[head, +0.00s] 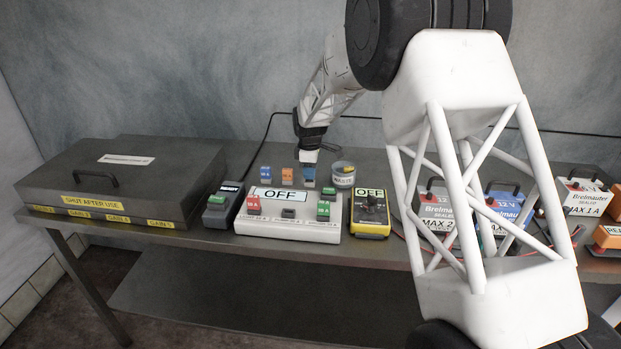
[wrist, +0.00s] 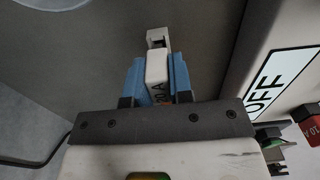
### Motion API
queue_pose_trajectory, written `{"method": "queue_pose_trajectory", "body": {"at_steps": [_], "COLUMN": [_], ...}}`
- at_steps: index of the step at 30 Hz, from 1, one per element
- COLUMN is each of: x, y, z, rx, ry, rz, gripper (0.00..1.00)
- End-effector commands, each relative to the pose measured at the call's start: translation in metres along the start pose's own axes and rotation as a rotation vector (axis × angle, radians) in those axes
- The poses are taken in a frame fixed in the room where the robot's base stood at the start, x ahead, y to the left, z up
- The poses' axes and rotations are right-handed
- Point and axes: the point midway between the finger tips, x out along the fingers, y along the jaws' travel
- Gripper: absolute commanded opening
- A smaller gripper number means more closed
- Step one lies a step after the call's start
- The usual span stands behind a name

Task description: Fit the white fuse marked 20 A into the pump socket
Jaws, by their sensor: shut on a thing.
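In the wrist view the blue fingers of my gripper (wrist: 154,88) are shut on a white fuse (wrist: 158,66). Its marking ends in "0 A"; the first digit is hard to read. A pale grey piece shows just past its far end. In the head view my gripper (head: 309,176) is behind the white fuse box (head: 275,226), near the small fuses, and the held fuse is hardly visible. The fuse box bears an OFF display (head: 279,196), a red fuse at left, a dark socket (head: 288,212) in the middle and green fuses at right.
A blue fuse (head: 266,173) and an orange fuse (head: 288,174) stand left of my gripper. A round tub (head: 343,174) is close on its right. Batteries stand further right.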

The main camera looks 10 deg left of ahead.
Motion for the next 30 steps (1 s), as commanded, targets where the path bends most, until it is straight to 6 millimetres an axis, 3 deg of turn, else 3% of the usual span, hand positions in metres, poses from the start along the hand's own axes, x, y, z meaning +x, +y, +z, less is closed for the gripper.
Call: {"method": "queue_pose_trajectory", "body": {"at_steps": [30], "x": [-0.032], "y": [0.0], "z": [0.0], "rx": [0.0], "ry": [0.0], "rz": [0.001], "gripper": [0.0]}}
